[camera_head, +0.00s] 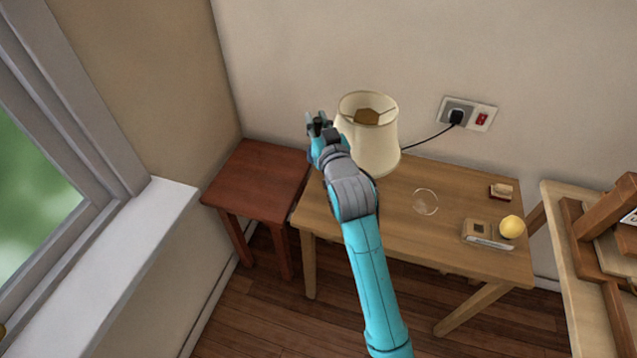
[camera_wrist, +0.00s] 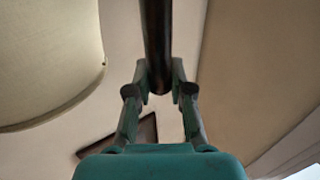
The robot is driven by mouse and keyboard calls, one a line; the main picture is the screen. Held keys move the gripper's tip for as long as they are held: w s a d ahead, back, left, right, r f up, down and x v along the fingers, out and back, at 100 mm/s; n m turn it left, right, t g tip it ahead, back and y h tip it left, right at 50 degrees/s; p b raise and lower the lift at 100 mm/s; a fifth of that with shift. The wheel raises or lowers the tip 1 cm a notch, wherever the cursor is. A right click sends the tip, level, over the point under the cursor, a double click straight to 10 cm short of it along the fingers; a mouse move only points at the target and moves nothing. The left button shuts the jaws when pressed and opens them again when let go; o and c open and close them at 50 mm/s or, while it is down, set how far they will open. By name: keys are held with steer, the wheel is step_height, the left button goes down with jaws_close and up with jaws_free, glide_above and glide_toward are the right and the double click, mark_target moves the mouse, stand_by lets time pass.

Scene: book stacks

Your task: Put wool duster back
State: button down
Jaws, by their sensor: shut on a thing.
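My gripper (camera_head: 317,122) is raised above the gap between the red-brown stool and the wooden table, just left of the lampshade. In the wrist view its two fingers (camera_wrist: 159,88) are closed around the end of a dark, slim rod (camera_wrist: 158,40), which looks like the handle of the wool duster. The rod runs up out of the top of the wrist view. No woolly head shows there, and in the head view I cannot make out the duster at the gripper.
The cream lamp (camera_head: 372,150) stands close right of my gripper. The red-brown stool (camera_head: 262,180) has a bare top. The table (camera_head: 390,215) holds a clear round item (camera_head: 425,202), a small box (camera_head: 501,192), a yellow ball (camera_head: 512,227) and a tan case (camera_head: 480,233). A windowsill (camera_head: 130,240) is left.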

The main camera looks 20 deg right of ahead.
step_height(320, 180, down, 20)
steer(key=shift+f, duration=0.2)
stand_by(0.4)
steer(key=shift+f, duration=0.1)
steer(key=c, duration=1)
jaws_free()
steer(key=shift+c, duration=0.2)
steer(key=s, duration=1.2)
steer(key=shift+a, duration=0.3)
